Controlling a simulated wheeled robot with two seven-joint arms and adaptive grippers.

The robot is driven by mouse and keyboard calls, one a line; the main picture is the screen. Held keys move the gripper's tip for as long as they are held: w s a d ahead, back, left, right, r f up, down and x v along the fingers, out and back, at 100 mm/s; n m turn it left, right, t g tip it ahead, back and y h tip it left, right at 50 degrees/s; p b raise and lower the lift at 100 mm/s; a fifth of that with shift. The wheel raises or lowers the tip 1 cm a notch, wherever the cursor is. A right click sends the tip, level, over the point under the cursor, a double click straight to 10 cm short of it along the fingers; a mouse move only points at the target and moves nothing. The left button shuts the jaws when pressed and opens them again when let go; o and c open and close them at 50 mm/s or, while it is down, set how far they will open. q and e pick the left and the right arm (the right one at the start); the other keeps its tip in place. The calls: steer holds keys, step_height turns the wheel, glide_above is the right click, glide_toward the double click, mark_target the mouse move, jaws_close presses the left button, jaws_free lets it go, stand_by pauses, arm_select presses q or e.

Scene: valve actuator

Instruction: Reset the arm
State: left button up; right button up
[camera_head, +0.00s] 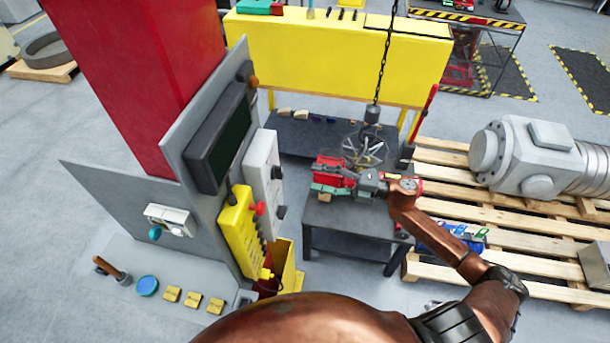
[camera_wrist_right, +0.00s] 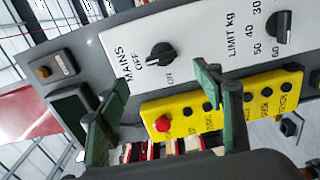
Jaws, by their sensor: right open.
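My right gripper (camera_head: 322,180) is open and empty in the head view, over the small dark table (camera_head: 340,222), pointing left toward the control panel. The wrist view shows its two green fingers spread apart (camera_wrist_right: 152,100). Beyond them is the grey-white panel with a black MAINS knob (camera_wrist_right: 160,56) and a LIMIT kg knob (camera_wrist_right: 283,27). Below these is a yellow button box (camera_wrist_right: 215,105) with a red button (camera_wrist_right: 162,124) and several black ones. The fingers look apart from the panel. The yellow box also shows in the head view (camera_head: 239,232). My left gripper is not in view.
A grey valve actuator (camera_head: 540,158) lies on a wooden pallet (camera_head: 450,200) at the right. A chain (camera_head: 385,55) hangs down behind my right gripper. A yellow bench (camera_head: 330,50) stands at the back.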

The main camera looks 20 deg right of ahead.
steer(key=shift+s+d, duration=0.3)
steer(key=shift+d, duration=0.1)
